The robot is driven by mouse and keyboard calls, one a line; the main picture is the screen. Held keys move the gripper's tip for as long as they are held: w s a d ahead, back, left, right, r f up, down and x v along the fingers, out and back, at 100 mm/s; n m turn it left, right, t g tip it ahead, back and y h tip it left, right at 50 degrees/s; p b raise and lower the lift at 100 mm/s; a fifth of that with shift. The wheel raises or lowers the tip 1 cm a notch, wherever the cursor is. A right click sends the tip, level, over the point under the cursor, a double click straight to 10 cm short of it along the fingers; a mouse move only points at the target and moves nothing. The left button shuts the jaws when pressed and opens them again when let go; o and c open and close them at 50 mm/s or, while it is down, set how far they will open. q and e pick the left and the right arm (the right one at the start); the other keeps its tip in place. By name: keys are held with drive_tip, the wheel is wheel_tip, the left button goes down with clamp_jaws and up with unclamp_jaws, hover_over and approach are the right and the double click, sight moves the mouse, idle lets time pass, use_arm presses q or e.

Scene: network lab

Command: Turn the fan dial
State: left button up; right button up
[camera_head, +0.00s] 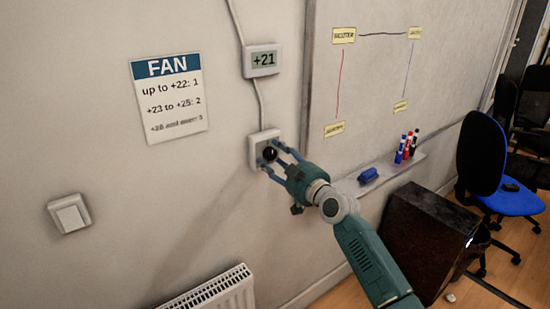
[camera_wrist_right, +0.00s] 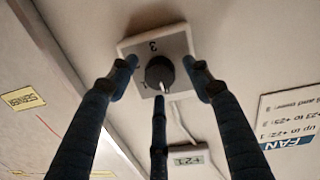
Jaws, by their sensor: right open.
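The fan dial (camera_head: 269,153) is a black round knob on a pale square wall plate (camera_head: 257,139), below a display (camera_head: 263,60) that reads +21. In the right wrist view the knob (camera_wrist_right: 160,72) is near the middle, with a "3" on its plate (camera_wrist_right: 181,42) and a pale mark on the knob pointing down in the picture. My right gripper (camera_head: 271,155) is open at the dial. Its three fingers (camera_wrist_right: 162,80) spread around the knob; I cannot tell whether they touch it. My left gripper is out of view.
A FAN sign (camera_head: 168,97) lists up to +22: 1, +23 to +25: 2, with a blurred last line. A light switch (camera_head: 70,214) and radiator (camera_head: 215,292) are on the left wall. A whiteboard (camera_head: 376,65), marker shelf (camera_head: 400,172) and blue chair (camera_head: 484,150) are right.

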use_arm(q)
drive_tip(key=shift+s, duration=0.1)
use_arm(e)
drive_tip(key=shift+a, duration=0.1)
drive_tip(key=c, duration=1.1)
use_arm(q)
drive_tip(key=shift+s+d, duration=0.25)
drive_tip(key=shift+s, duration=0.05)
use_arm(e)
drive_tip(key=shift+c, duration=0.3)
drive_tip(key=shift+m, duration=0.4)
drive_tip(key=m, duration=0.4)
drive_tip(key=shift+r+m, duration=0.1)
drive_tip(key=shift+m, duration=0.2)
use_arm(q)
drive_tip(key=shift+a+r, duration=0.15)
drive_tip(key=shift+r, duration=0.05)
use_arm(e)
drive_tip(key=m, duration=0.5)
drive_tip(key=shift+w+g, duration=0.1)
drive_tip(key=shift+g, duration=0.3)
drive_tip(key=shift+m, duration=0.4)
